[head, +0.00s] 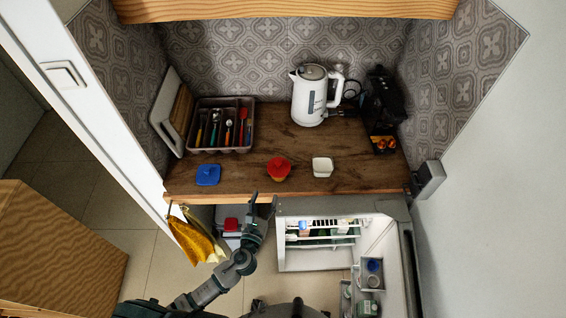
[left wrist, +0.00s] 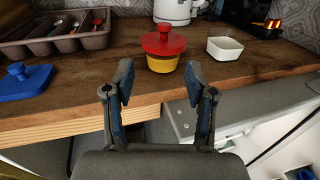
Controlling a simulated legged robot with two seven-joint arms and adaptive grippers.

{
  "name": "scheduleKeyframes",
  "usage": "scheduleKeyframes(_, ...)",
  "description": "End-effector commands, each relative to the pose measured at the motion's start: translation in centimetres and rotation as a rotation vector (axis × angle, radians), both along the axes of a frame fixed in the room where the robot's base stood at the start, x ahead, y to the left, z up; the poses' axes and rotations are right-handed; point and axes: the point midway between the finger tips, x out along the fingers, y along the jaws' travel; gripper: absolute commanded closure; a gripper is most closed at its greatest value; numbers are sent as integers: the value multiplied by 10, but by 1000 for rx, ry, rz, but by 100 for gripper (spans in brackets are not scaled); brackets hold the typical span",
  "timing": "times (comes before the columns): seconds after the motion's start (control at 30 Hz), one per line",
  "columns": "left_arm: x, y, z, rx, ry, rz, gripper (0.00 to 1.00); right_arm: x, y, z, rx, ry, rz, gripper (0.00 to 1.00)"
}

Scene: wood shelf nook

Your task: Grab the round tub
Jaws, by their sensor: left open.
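The round tub (head: 278,169) has a red lid with a knob and a yellow body. It stands upright near the front edge of the wooden counter. In the left wrist view the tub (left wrist: 162,50) is beyond my fingertips, roughly between them in the picture. My left gripper (head: 262,200) is in front of the counter edge, with its fingers pointing toward the tub. In the left wrist view the left gripper (left wrist: 158,78) is open with nothing between its fingers. My right gripper is not in view.
A white square bowl (head: 322,167) stands right of the tub, and a blue lid (head: 208,175) lies left. A cutlery tray (head: 221,148), a white kettle (head: 308,104) and a black machine (head: 382,100) stand behind. An open fridge (head: 315,260) is below the counter.

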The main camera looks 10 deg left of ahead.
Motion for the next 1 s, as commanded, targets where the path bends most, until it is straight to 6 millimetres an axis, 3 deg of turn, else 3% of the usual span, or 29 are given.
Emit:
scheduleKeyframes(0.2,56,-5,1,-3,0,3,44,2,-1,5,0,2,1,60)
scheduleKeyframes(0.4,96,-8,-1,-5,3,3,44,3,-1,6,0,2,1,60)
scheduleKeyframes(0.67,117,-12,-1,-6,3,3,44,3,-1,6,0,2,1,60)
scheduleKeyframes(0.9,153,-20,-4,-6,4,4,44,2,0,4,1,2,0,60)
scheduleKeyframes(1.0,160,-21,-4,-6,5,3,44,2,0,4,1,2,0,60)
